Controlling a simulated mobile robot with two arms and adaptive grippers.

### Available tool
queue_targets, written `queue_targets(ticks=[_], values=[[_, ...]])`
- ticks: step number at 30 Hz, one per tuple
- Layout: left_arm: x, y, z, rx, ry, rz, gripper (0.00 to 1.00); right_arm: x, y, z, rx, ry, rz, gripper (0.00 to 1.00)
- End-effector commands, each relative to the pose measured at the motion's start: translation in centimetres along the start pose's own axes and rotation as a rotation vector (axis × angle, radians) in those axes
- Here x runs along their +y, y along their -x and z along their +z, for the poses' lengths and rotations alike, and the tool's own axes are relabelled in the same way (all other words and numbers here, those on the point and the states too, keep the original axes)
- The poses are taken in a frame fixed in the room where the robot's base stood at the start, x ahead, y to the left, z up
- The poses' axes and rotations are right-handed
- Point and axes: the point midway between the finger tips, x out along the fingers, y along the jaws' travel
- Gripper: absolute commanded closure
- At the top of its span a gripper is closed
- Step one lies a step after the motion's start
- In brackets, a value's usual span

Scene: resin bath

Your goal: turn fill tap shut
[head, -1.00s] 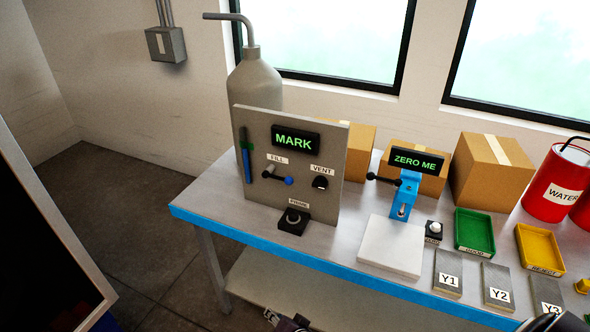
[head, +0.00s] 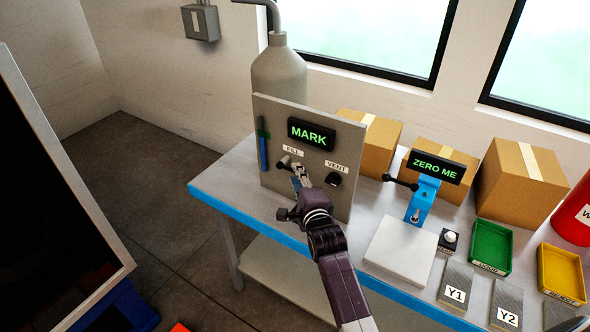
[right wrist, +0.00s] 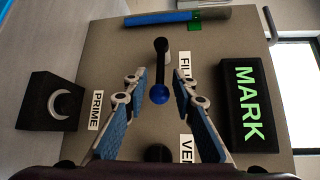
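The fill tap shows in the right wrist view as a black lever (right wrist: 160,62) with a blue ball knob (right wrist: 159,94), on the grey panel (right wrist: 215,55). Its lever points from the pivot toward the panel's vent side. My right gripper (right wrist: 157,84) is open, with one blue-padded finger on each side of the knob and a gap to both. In the head view my right gripper (head: 298,174) is at the panel below the FILL label and hides most of the lever; the pivot end (head: 284,161) shows. My left gripper is not in view.
The display (head: 312,134) reads MARK. A blue stand (head: 421,200) with a ZERO ME display and a white plate (head: 400,250) stand to the right.

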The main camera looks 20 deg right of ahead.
Motion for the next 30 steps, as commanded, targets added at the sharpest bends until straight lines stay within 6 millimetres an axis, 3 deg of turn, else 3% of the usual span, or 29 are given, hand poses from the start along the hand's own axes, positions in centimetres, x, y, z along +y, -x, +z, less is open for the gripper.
queue_targets(ticks=[7,19,26,30], values=[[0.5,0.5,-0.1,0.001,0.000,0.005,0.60,-0.1,-2.3,0.0,0.000,0.001,0.001,0.75],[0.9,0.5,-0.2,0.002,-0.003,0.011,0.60,0.0,-2.8,0.0,0.000,0.000,0.001,0.75],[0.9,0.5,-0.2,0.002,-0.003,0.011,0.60,0.1,-2.8,0.0,0.000,0.000,0.001,0.99],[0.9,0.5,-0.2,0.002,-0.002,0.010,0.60,0.1,-2.8,0.0,0.000,0.000,0.001,1.00]])
